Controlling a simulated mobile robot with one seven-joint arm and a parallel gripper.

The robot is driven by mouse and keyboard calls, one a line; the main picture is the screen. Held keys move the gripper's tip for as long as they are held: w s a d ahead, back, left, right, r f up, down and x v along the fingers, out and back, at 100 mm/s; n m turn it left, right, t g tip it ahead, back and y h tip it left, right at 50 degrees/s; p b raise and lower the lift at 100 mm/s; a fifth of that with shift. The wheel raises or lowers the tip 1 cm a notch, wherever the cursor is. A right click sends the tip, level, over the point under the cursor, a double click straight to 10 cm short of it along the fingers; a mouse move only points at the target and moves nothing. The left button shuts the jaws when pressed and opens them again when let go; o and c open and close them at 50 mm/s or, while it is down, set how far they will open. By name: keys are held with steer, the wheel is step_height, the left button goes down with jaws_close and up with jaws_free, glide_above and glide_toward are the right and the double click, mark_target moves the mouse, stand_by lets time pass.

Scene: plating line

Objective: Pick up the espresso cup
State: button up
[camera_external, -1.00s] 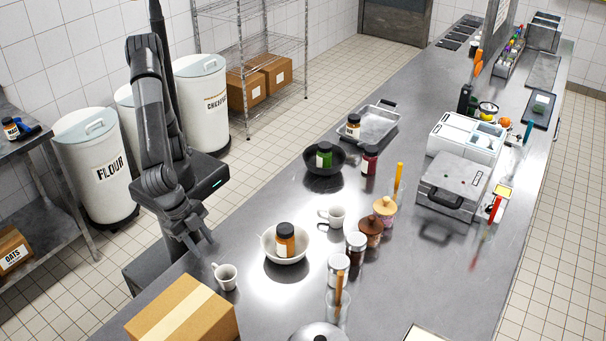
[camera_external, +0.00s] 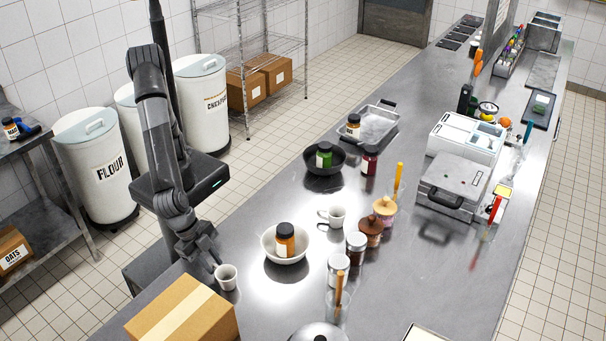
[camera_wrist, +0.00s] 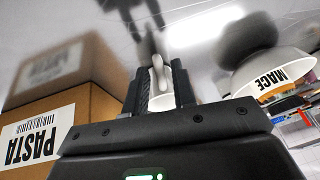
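A small white cup (camera_external: 226,277), seemingly the espresso cup, stands upright on the steel counter (camera_external: 290,315) near its left edge. My gripper (camera_external: 211,262) is low beside it, on its upper left, and covers its handle in the external view. In the wrist view, the cup (camera_wrist: 160,102) shows between the two dark fingers of my gripper (camera_wrist: 158,88), its handle facing the camera. The fingers are apart, one on each side of the handle; I see no clear grip.
A cardboard box (camera_external: 185,315), labelled PASTA in the wrist view (camera_wrist: 36,136), stands just in front of the near cup. A white bowl (camera_external: 268,250) holding a jar (camera_external: 285,238) stands to the right. Several jars stand beyond it.

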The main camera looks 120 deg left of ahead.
jaws_close()
stand_by(0.3)
